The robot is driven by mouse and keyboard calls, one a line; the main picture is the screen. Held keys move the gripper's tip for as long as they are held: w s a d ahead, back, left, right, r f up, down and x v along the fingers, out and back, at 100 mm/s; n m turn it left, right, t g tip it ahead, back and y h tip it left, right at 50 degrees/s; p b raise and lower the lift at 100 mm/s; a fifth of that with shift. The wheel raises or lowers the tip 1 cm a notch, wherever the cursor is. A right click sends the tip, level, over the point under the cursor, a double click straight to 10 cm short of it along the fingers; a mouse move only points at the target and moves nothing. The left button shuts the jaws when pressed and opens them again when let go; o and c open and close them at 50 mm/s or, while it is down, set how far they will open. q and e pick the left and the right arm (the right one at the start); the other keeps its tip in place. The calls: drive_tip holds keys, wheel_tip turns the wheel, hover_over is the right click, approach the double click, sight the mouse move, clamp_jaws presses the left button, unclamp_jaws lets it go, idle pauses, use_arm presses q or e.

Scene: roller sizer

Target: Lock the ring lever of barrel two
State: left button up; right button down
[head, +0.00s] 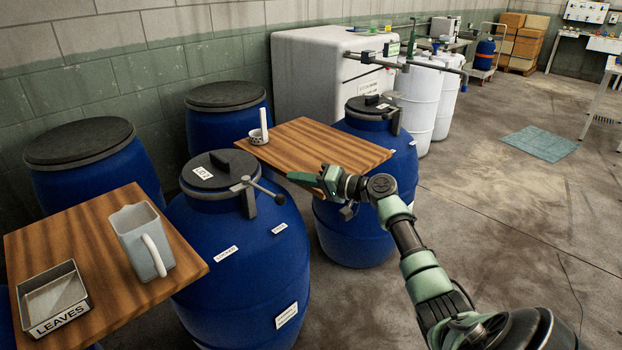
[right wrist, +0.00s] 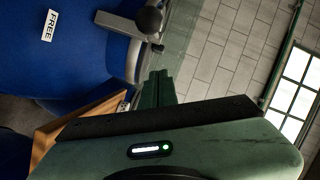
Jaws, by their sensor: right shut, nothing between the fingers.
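A blue barrel (head: 245,270) stands at front centre with a dark lid (head: 218,170); its lid tag is too small to read surely. Its grey ring lever (head: 262,187) sticks out from the rim to the right, ending in a dark ball knob, on the side of the shorter label (head: 279,228). In the right wrist view the knob (right wrist: 149,20) is near my fingertips, with a FREE label (right wrist: 51,25) on the blue wall. My right gripper (head: 296,177) is shut and empty, right of the lever and apart from it in the head view. My left gripper is not seen.
Another wooden board (head: 110,240) at left carries a jug (head: 140,240) and a LEAVES tray (head: 50,300). A second lever barrel (head: 365,225) stands at right.

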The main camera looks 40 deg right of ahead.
drive_tip(key=a, duration=0.1)
drive_tip(key=w+a+f+p, duration=0.1)
drive_tip(key=a, duration=0.1)
drive_tip(key=w+a+f+p, duration=0.1)
drive_tip(key=shift+w+a+f, duration=0.15)
drive_tip(key=shift+a+f, duration=0.05)
drive_tip(key=shift+a, duration=0.1)
drive_tip(key=shift+a, duration=0.1)
